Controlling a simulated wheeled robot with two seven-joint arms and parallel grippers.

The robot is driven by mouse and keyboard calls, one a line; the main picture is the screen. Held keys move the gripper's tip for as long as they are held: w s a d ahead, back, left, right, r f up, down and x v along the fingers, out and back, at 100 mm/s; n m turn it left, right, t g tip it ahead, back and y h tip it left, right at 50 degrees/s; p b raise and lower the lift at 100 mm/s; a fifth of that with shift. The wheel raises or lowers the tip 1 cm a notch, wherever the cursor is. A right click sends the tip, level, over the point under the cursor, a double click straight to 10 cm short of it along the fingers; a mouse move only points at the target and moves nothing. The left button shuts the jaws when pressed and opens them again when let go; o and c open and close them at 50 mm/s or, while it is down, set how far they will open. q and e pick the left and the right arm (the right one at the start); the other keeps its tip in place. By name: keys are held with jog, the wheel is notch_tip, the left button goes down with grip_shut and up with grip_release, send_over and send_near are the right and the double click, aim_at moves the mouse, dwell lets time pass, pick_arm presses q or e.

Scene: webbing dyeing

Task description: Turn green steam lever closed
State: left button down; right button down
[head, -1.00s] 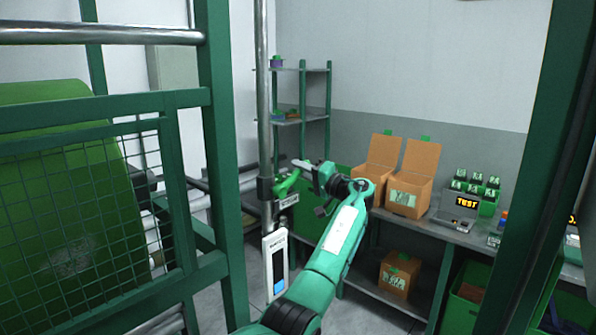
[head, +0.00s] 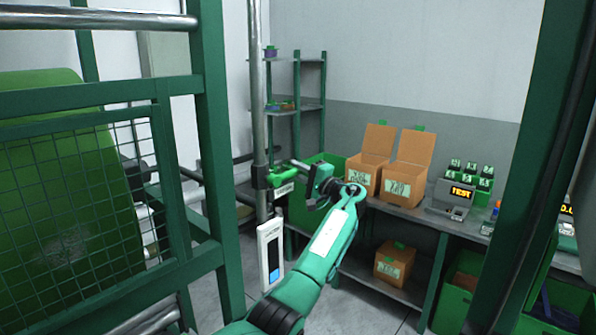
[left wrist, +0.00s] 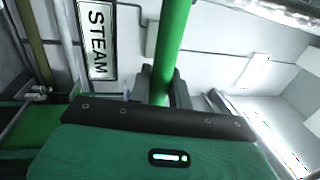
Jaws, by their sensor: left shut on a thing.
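The green steam lever (head: 281,177) sits on the vertical grey pipe (head: 259,110) in the middle of the head view. It points right from the pipe, close to level with a slight upward tilt. In the left wrist view the lever (left wrist: 174,38) is a green bar running down between my fingers. My left gripper (left wrist: 160,88) is shut on it; in the head view the gripper (head: 298,172) is at the lever's right end, partly hiding it. A white STEAM label (left wrist: 97,40) is beside the lever. My right gripper is out of view.
A white panel with a blue patch (head: 270,252) is low on the pipe. A green frame with mesh (head: 80,190) stands close on the left, a green post (head: 535,170) on the right. A bench (head: 425,213) with open cardboard boxes (head: 401,185) is behind my arm.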

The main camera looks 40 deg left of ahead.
pick_arm(q)
jog(key=shift+f, duration=0.1)
jog(key=c, duration=1.4)
grip_release()
jog(key=shift+o, duration=0.3)
jog(key=shift+w, duration=0.1)
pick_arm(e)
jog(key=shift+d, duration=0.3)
pick_arm(q)
jog(key=shift+d, duration=0.1)
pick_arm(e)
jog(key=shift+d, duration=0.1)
